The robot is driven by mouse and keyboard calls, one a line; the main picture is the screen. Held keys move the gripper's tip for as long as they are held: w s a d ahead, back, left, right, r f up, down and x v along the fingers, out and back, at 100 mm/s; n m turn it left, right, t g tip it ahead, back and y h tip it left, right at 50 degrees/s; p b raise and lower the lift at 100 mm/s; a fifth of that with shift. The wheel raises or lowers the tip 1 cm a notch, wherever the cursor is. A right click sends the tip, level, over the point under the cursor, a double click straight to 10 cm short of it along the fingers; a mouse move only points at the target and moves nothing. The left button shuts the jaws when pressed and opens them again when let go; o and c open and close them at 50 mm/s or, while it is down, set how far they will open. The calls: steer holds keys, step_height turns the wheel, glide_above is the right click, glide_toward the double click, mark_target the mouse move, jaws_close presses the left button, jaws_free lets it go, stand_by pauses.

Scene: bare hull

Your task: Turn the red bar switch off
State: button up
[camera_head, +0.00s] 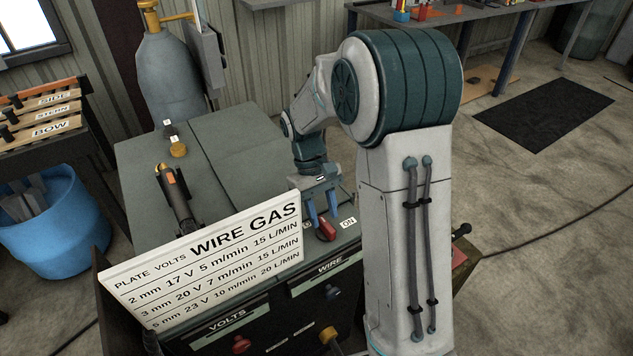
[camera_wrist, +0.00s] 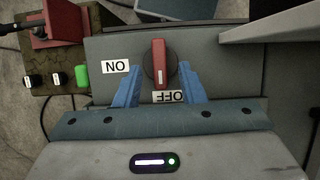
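The red bar switch (camera_head: 326,231) sits on the top of the grey-green machine, behind the right end of the white sign. In the wrist view the red bar (camera_wrist: 158,62) stands upright in the picture on a dark round base. A white mark at its lower end lies by the OFF label (camera_wrist: 169,97). The ON label (camera_wrist: 115,66) is to its left and also shows in the head view (camera_head: 348,223). My gripper (camera_wrist: 158,84) is open, with one blue finger on each side of the bar's lower end, apart from it. It also shows in the head view (camera_head: 322,211).
The white sign (camera_head: 205,257) stands close by the switch. A welding torch (camera_head: 176,196) and a brass weight-like piece (camera_head: 178,147) are on the machine top. Knobs labelled VOLTS and WIRE are on the front. A blue barrel (camera_head: 52,225) stands left; the floor at right is mostly clear.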

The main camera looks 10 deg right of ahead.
steer(key=v, duration=1.1)
steer(key=shift+r, duration=0.25)
steer(key=shift+w+a, duration=0.1)
steer(key=s+d+m+t+y, duration=0.1)
steer(key=s+m+t, duration=0.3)
steer(key=s, duration=1.5)
steer(key=d+t+p, duration=0.1)
steer(key=t, duration=0.2)
steer(key=shift+s+r, duration=0.15)
steer(key=shift+r, duration=0.05)
